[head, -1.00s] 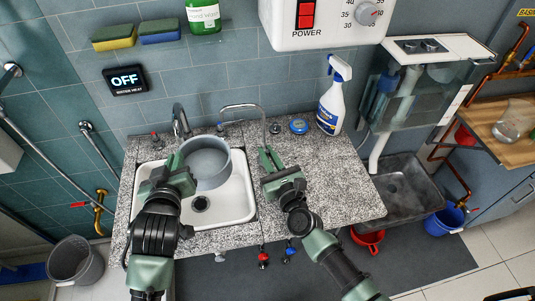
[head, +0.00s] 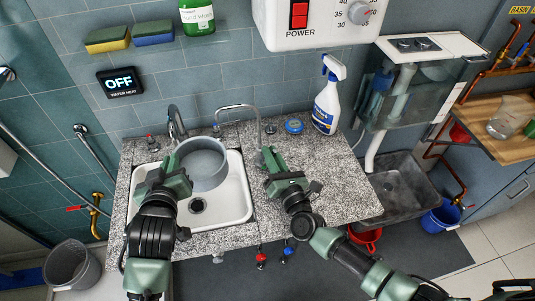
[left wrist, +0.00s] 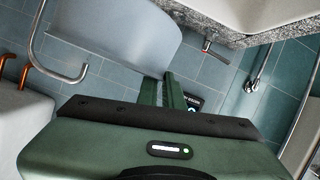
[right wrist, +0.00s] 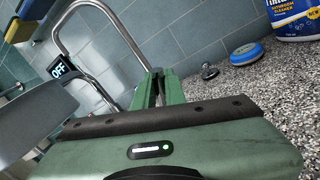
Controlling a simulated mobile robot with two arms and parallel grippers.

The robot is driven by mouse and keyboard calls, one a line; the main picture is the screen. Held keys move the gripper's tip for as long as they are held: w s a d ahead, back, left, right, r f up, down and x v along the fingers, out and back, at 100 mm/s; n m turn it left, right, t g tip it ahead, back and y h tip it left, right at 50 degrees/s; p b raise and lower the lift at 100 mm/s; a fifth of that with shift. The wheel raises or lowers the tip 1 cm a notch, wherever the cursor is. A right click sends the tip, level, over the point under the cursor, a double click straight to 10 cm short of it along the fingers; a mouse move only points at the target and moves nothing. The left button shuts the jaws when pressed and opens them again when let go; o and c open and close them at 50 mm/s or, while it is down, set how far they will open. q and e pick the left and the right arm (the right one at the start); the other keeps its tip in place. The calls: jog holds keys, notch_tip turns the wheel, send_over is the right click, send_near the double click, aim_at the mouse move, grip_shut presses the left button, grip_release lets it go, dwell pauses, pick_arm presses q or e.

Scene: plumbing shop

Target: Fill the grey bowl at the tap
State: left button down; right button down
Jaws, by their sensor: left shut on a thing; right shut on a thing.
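The grey bowl (head: 203,163) is over the back of the white sink (head: 236,195), apparently upright. It also shows in the left wrist view (left wrist: 120,35). My left gripper (head: 172,166) is shut on the bowl's left side. A thin curved tap spout (head: 238,107) arches from behind the sink and comes down right of the bowl, over the counter. My right gripper (head: 265,155) is shut at the spout's lower end; the spout (right wrist: 72,20) runs down to its fingers in the right wrist view. A second, thicker tap (head: 176,122) stands behind the bowl. No water is visible.
Red (head: 261,258) and blue (head: 288,250) valves hang under the counter front. A spray bottle (head: 328,97) and a blue round tin (head: 294,125) stand at the back right. The granite counter (head: 335,190) right of my right gripper is clear. The water heat sign (head: 122,82) reads OFF.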

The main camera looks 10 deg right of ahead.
jog(key=shift+d+f+m, duration=0.2)
jog(key=shift+d+m, duration=0.1)
jog(key=shift+m, duration=0.45)
jog(key=shift+d+f+m, duration=0.15)
jog(key=shift+d+m, duration=0.1)
jog(key=shift+m, duration=0.5)
jog(key=c, duration=1.5)
grip_release()
jog(key=v, duration=1.2)
jog(key=shift+a+f, duration=0.1)
jog(key=shift+f, duration=0.15)
